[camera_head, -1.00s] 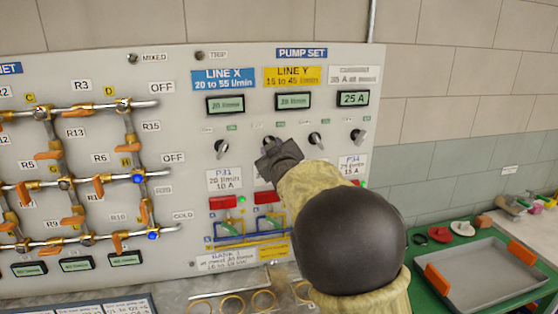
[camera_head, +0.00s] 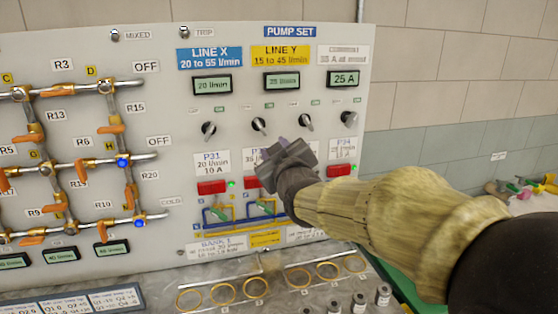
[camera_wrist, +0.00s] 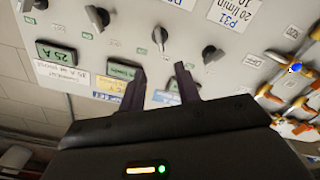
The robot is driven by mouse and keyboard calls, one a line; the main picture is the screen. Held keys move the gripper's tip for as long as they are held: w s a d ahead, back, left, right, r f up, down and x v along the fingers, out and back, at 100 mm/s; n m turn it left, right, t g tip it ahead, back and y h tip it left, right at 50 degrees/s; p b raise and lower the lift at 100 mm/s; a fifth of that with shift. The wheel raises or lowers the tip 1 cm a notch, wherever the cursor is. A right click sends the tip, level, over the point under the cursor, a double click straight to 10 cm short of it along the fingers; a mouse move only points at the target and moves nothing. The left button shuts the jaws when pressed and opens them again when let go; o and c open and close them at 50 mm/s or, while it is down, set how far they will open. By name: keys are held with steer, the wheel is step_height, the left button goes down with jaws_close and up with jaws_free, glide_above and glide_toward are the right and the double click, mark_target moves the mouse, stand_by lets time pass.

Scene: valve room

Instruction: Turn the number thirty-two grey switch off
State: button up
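Four rotary knobs sit in a row on the grey panel (camera_head: 385,75). The second knob (camera_head: 259,125) is under the yellow LINE Y label (camera_head: 287,54). Below it, the label that would carry its number (camera_head: 253,157) is mostly hidden by my gripper (camera_head: 272,150). The first knob (camera_head: 209,130) stands above the P31 label (camera_head: 212,162). In the upside-down wrist view, my fingers (camera_wrist: 160,78) are apart with nothing between them. The second knob (camera_wrist: 160,37) shows beyond the gap, apart from the fingertips. My gripper hangs just below this knob in the head view.
Other knobs (camera_head: 305,122) and (camera_head: 349,119) stand to the right. Red blocks (camera_head: 211,187) with green lights sit below. Orange-handled pipes (camera_head: 118,129) fill the left. A grey shelf with brass rings (camera_head: 223,294) and small cylinders juts out below.

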steer(key=v, duration=0.3)
